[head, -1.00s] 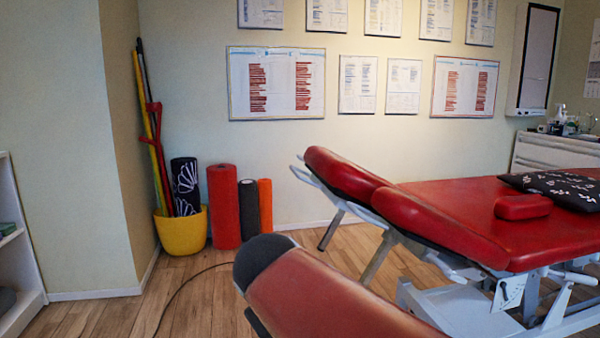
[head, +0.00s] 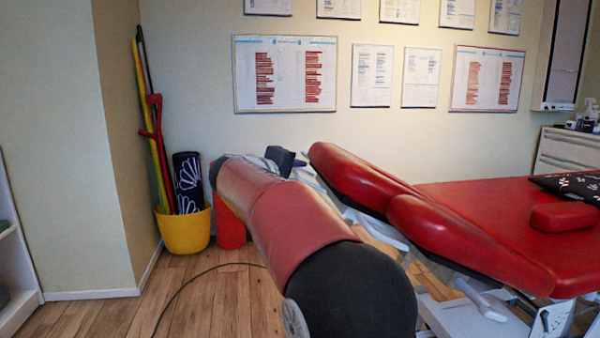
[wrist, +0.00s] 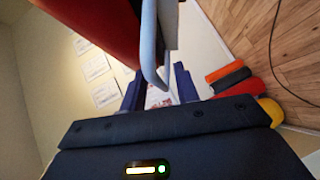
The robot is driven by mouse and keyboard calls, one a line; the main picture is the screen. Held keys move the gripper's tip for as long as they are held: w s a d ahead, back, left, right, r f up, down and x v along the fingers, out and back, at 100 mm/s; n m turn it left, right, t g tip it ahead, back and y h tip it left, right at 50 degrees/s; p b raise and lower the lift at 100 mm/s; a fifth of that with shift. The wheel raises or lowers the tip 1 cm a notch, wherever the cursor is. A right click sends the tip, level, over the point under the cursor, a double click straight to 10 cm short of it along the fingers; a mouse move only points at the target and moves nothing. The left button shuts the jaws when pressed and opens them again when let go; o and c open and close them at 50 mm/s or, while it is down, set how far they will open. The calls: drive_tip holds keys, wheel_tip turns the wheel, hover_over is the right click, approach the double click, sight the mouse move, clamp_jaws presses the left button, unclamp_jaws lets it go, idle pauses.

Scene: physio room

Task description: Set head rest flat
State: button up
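The head rest (head: 355,180) is the red padded end section of the treatment table, tilted with its far-left end raised. Its red pad also shows at the top left of the wrist view (wrist: 95,22). A pale metal frame bar (wrist: 150,50) runs along the pad's edge and ends in a rounded loop. My gripper (wrist: 158,85) is open, its two dark fingers apart on either side of the loop's end. Whether they touch the bar I cannot tell. In the head view my gripper (head: 284,160) is beside the raised end, partly hidden by my arm.
The table's flat red top (head: 480,205) carries a small red cushion (head: 563,216) and a dark patterned pillow (head: 575,186). A yellow pot (head: 185,232) and a red roller (head: 230,230) stand by the wall. A cable (head: 195,277) crosses the floor.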

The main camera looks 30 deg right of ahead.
drive_tip(key=shift+x, duration=1)
drive_tip(key=shift+c, duration=0.4)
clamp_jaws()
